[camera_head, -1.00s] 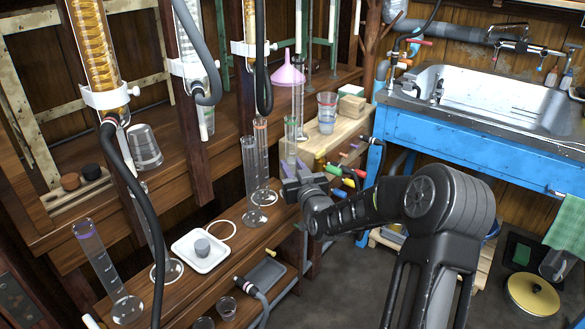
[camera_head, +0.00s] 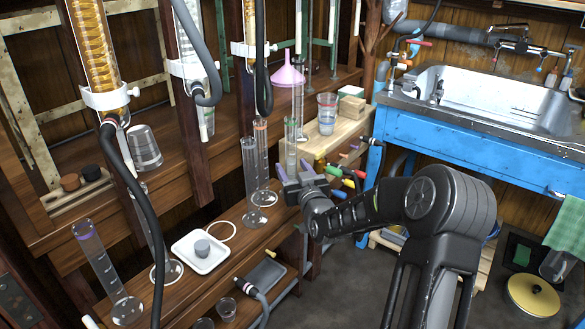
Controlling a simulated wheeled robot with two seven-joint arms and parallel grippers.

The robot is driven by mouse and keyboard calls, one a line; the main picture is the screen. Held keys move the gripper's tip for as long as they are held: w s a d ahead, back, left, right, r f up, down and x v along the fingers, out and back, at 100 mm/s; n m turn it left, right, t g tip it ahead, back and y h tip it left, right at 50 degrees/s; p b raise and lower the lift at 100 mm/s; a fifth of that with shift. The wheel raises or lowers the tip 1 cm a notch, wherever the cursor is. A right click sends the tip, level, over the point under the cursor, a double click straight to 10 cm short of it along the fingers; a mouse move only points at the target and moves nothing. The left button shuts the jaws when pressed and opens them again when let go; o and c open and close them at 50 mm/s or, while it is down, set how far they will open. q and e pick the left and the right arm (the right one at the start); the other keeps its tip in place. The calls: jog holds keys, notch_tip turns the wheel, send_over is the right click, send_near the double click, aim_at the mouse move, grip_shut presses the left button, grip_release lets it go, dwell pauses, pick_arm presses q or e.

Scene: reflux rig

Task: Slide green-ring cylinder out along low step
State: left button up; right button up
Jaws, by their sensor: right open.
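The green-ring cylinder (camera_head: 291,148) is a clear, tall measuring cylinder with a green band near its top. It stands upright at the far end of the low step (camera_head: 222,278), in the middle of the head view. My right gripper (camera_head: 293,174) is open at the cylinder's lower part. The jaws hide the cylinder's foot, and I cannot tell whether they touch the glass. My left gripper is not in view.
An orange-ring cylinder (camera_head: 262,150) and another clear cylinder (camera_head: 250,170) stand close to the left. Coloured handles (camera_head: 340,172) stick out just right of the gripper.

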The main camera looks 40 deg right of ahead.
jog(key=p+v, duration=0.1)
jog(key=v, duration=0.6)
jog(key=shift+s+p, duration=0.25)
jog(key=shift+p, duration=0.1)
jog(key=shift+r, duration=0.15)
jog(key=o, duration=0.4)
notch_tip(320, 180, up, 10)
jog(key=p, duration=0.6)
dwell(0.4)
